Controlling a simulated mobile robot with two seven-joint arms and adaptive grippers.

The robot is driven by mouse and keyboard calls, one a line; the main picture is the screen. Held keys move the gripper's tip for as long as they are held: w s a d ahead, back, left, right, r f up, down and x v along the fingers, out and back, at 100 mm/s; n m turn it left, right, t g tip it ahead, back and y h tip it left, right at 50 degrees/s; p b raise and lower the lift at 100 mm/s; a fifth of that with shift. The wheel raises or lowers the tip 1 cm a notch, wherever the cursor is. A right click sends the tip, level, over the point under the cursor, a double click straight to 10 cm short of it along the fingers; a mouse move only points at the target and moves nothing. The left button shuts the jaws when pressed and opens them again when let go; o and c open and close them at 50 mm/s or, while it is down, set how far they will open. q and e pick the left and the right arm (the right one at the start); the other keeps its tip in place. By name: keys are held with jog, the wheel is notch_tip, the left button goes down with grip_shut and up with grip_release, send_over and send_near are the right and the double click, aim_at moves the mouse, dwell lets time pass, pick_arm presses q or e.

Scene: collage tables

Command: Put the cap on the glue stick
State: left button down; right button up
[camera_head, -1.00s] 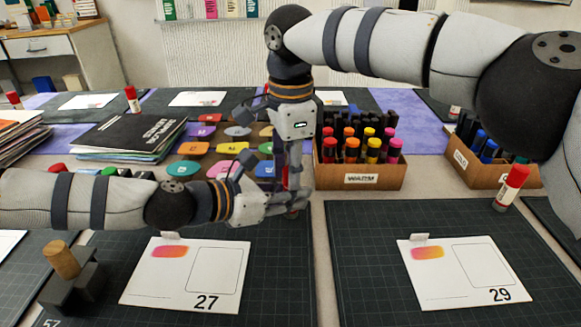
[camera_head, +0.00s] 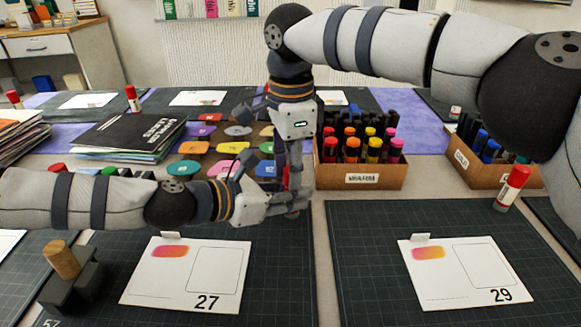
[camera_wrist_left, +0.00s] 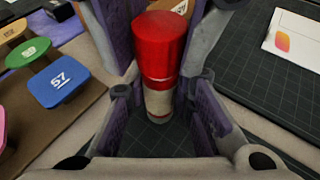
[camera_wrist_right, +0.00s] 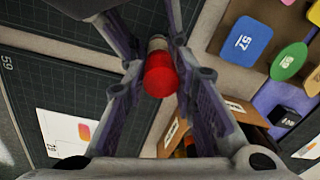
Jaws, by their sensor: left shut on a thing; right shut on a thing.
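The glue stick (camera_wrist_left: 158,103) stands upright between the fingers of my left gripper (camera_head: 292,206), which is shut on its pale body in the left wrist view. The red cap (camera_wrist_left: 160,42) is on top of the stick, in line with it. A thin seam shows across the red part, and I cannot tell whether the cap is fully seated. My right gripper (camera_head: 288,188) points down from above and is shut on the red cap, which also shows in the right wrist view (camera_wrist_right: 160,76). In the head view the fingers hide most of the stick.
Marker boxes stand behind right, one labelled WARM (camera_head: 360,178). Another capped glue stick (camera_head: 513,188) stands at right. Cards numbered 27 (camera_head: 190,285) and 29 (camera_head: 455,285) lie on dark mats. A stamp on a block (camera_head: 68,270) is at front left. Coloured tiles (camera_head: 190,168) lie behind my grippers.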

pick_arm(q)
jog(key=shift+d+r, duration=0.15)
jog(key=shift+d, duration=0.05)
pick_arm(e)
jog(key=shift+s+a+f, duration=0.1)
jog(key=shift+s+f, duration=0.05)
jog(key=shift+f, duration=0.3)
jog(key=shift+s+a+f, duration=0.1)
jog(key=shift+s+f, duration=0.05)
jog(key=shift+f, duration=0.25)
jog(key=o, duration=0.5)
jog(key=shift+o, duration=0.2)
jog(key=shift+w+r, duration=0.1)
jog(key=shift+w, duration=0.05)
pick_arm(q)
jog(key=shift+s, duration=0.1)
pick_arm(e)
jog(key=shift+w+d+r, duration=0.1)
jog(key=shift+r, duration=0.15)
notch_tip(320, 180, up, 3)
jog(key=shift+r, duration=0.2)
pick_arm(q)
jog(key=shift+a, duration=0.1)
pick_arm(e)
jog(key=shift+r, duration=0.35)
jog(key=c, duration=0.4)
